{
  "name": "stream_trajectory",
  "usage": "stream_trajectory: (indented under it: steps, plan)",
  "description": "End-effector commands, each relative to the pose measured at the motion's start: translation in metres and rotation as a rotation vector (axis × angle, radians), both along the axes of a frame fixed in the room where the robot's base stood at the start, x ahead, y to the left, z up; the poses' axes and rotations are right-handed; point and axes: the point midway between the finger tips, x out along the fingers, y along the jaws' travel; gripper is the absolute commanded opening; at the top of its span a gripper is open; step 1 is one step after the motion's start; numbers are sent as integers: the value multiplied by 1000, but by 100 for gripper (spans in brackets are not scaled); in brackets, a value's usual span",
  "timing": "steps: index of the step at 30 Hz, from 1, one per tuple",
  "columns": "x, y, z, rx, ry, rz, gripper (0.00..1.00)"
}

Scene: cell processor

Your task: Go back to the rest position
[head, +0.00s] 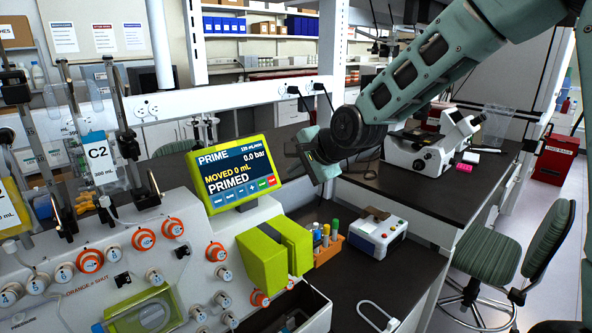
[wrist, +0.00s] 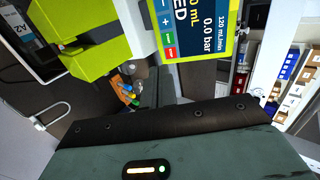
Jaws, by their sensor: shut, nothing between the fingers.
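My gripper (head: 322,172) hangs at the end of my green arm, just right of the cell processor's screen (head: 238,172). It is shut and empty, above the dark bench and apart from the things below it. In the wrist view its fingers (wrist: 160,88) point up past the screen (wrist: 197,28), which is seen sideways. The screen reads PRIME, 0.0 bar, MOVED 0 mL and PRIMED. The green pump block (head: 265,257) sits on the processor's right side, below the screen; it also shows in the wrist view (wrist: 92,58).
An orange rack (head: 328,248) with several coloured pens or tubes stands below my gripper. A white and blue device (head: 377,233) is right of it. A microscope (head: 432,150) stands behind my arm. A green chair (head: 505,255) is at the right. Tall poles and bags rise at the left.

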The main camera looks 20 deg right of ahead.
Motion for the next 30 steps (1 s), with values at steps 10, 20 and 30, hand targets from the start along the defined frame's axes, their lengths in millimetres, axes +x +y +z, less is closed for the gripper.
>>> stream_trajectory:
  steps: [10, 20, 30]
  plan:
    - [0, 0, 0, 0, 0, 0, 0]
    - [-49, 42, -32, -191, 55, 221, 0]
    - [-251, 96, -110, -755, 184, 1116, 0]
